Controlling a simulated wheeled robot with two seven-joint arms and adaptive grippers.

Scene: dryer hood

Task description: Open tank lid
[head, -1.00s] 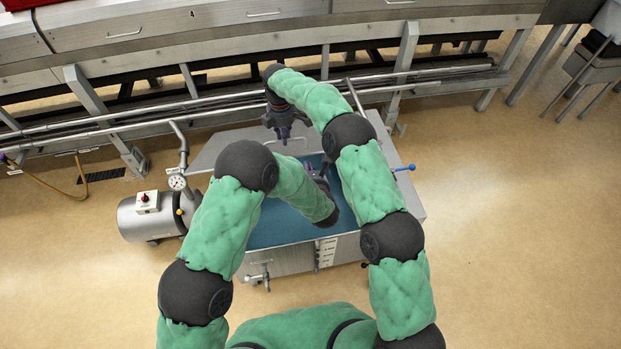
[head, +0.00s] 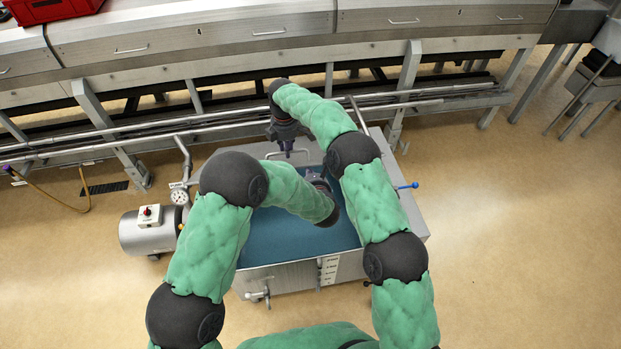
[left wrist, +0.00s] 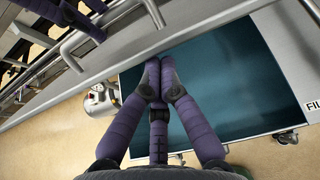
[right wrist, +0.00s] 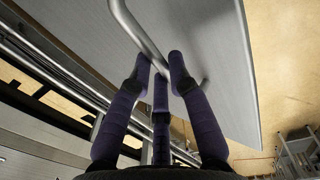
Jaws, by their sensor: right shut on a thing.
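The tank (head: 290,275) is a grey metal box with a blue-green inside, in the middle of the head view. Its grey metal lid (head: 225,158) is at the back, and the blue-green opening (left wrist: 230,70) shows in front of it. My right gripper (head: 287,150) is at the lid's back side. In the right wrist view its fingers (right wrist: 162,68) are shut around the bent tube handle (right wrist: 150,45) by the lid panel (right wrist: 215,45). My left gripper is mostly hidden by its own arm in the head view. In the left wrist view its fingers (left wrist: 160,75) are together and empty over the opening.
A pump motor (head: 145,232) with a pipe and gauge (head: 179,196) stands left of the tank. Metal rails (head: 220,118) and a long steel machine (head: 250,25) lie behind.

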